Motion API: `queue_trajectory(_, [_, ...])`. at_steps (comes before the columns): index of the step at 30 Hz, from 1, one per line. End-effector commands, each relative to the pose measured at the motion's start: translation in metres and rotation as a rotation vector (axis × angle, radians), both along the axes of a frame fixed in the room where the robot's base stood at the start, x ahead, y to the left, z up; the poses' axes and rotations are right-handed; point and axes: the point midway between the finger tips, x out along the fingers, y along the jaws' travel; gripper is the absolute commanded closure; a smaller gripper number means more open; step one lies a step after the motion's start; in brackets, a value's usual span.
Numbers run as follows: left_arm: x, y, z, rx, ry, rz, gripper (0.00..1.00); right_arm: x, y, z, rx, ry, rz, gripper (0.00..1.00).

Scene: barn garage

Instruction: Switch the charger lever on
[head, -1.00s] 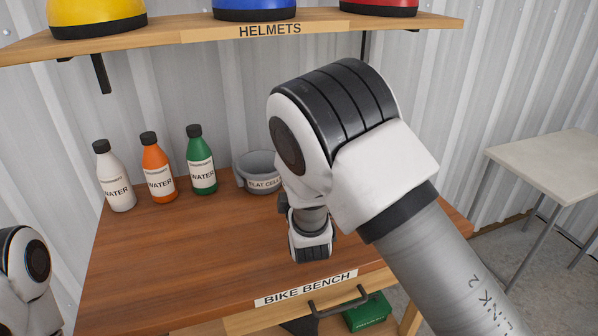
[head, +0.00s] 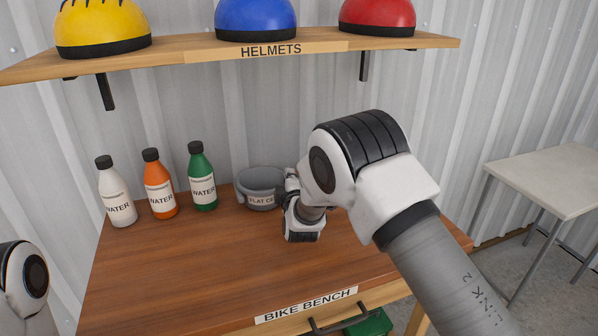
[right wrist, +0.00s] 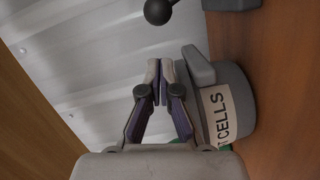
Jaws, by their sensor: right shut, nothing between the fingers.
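A round black knob on a thin stalk (right wrist: 158,12), which looks like the lever, shows at the top edge of the right wrist view. Its base is out of frame, and in the head view it is hidden behind my right arm. My right gripper (right wrist: 158,70) is shut and empty, its fingertips together. They are apart from the knob in the picture and beside the grey flat cells bowl. In the head view the right wrist hangs over the bench just right of the bowl, its fingers mostly hidden. Of my left arm only a link shows; its gripper is out of view.
The grey flat cells bowl (head: 262,187) stands close beside the right gripper. White (head: 116,195), orange (head: 159,187) and green (head: 202,180) water bottles stand left on the bike bench (head: 190,265). A helmet shelf (head: 200,66) overhangs the back. The bench front is clear.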

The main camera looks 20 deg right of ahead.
Motion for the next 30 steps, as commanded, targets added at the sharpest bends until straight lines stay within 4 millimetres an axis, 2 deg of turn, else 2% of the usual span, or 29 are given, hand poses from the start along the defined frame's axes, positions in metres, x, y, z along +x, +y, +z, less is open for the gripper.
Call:
queue_trajectory(1, [0.0,0.0,0.003,0.0,0.0,0.0,0.6,0.005,-0.011,-0.002,0.003,0.003,-0.006,1.0])
queue_trajectory(3, [0.0,0.0,0.005,0.0,0.0,0.0,0.6,0.011,-0.02,-0.004,0.001,0.003,-0.004,1.0])
queue_trajectory(8, [0.0,0.0,0.006,0.0,0.0,0.0,0.6,0.019,-0.03,-0.007,0.0,0.001,-0.002,1.0])
queue_trajectory(30, [0.0,0.0,0.006,0.0,0.0,0.0,0.6,0.02,-0.034,-0.005,0.056,0.004,-0.001,1.0])
